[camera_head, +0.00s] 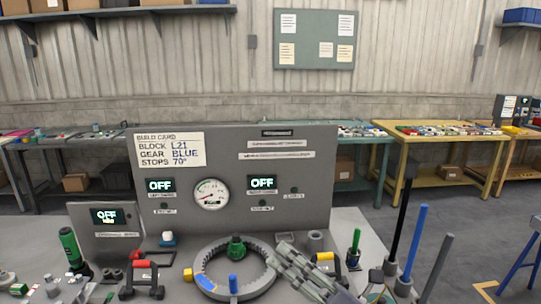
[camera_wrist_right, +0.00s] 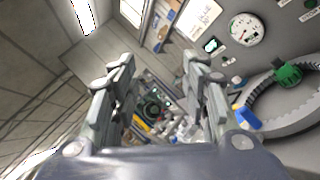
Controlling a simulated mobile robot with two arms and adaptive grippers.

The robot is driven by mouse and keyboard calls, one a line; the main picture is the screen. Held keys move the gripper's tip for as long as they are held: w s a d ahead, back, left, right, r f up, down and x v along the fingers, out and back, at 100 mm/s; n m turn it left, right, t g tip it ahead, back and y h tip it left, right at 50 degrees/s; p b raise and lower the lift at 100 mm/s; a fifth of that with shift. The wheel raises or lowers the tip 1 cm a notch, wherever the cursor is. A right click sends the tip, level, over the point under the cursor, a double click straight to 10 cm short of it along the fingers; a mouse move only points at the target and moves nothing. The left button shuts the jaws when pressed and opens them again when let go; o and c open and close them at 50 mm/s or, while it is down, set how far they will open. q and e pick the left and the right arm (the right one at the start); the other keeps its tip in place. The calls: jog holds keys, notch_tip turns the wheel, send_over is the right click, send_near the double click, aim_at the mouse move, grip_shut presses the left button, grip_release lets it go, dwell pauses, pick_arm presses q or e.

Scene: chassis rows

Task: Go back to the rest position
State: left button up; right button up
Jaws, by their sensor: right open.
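My right gripper (camera_head: 283,257) shows in the head view at the lower middle, its grey fingers pointing up and left beside the right edge of the grey ring gear (camera_head: 211,248). In the right wrist view my right gripper (camera_wrist_right: 160,72) has its two fingers well apart, with nothing held between them. The ring gear (camera_wrist_right: 262,118) lies to the right of the fingers there, with a green knob (camera_wrist_right: 288,73) at its far side. I cannot tell whether the gripper touches the ring. My left gripper is not in view.
A grey panel (camera_head: 305,195) with a gauge (camera_head: 211,194) and a build card (camera_head: 170,149) stands behind the ring. Upright black, blue (camera_head: 416,241) and grey rods stand at right.

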jog(key=w+d+f+m+t+h, duration=0.1)
jog(key=d+f+m+t+h, duration=0.2)
jog(key=d+m+h, duration=0.6)
jog(key=w+d+f+m+t+h, duration=0.1)
jog(key=d+f+m+t+h, duration=0.3)
jog(key=m, duration=0.8)
jog(key=s+d+f+m+g+h, duration=0.3)
jog(key=f+m+g, duration=0.1)
jog(key=f, duration=0.3)
jog(key=s+d+f+m+g+h, duration=0.3)
jog(key=s+f+m, duration=0.1)
jog(key=f, duration=0.2)
jog(key=s+a+f+m+g+y, duration=0.1)
jog(key=s+f+m+g, duration=0.2)
jog(key=s+f+g, duration=0.5)
jog(key=s+a+f+m+g+y, duration=0.1)
jog(key=s+f+m+g, duration=0.2)
jog(key=s, duration=0.9)
notch_tip(320, 180, down, 27)
jog(key=s, duration=0.2)
jog(key=s+d+f+g, duration=0.1)
jog(key=s+d+f, duration=0.2)
jog(key=s+f, duration=1.3)
jog(key=shift+s+f+g, duration=0.3)
jog(key=shift+s+f, duration=0.1)
jog(key=shift+s, duration=0.05)
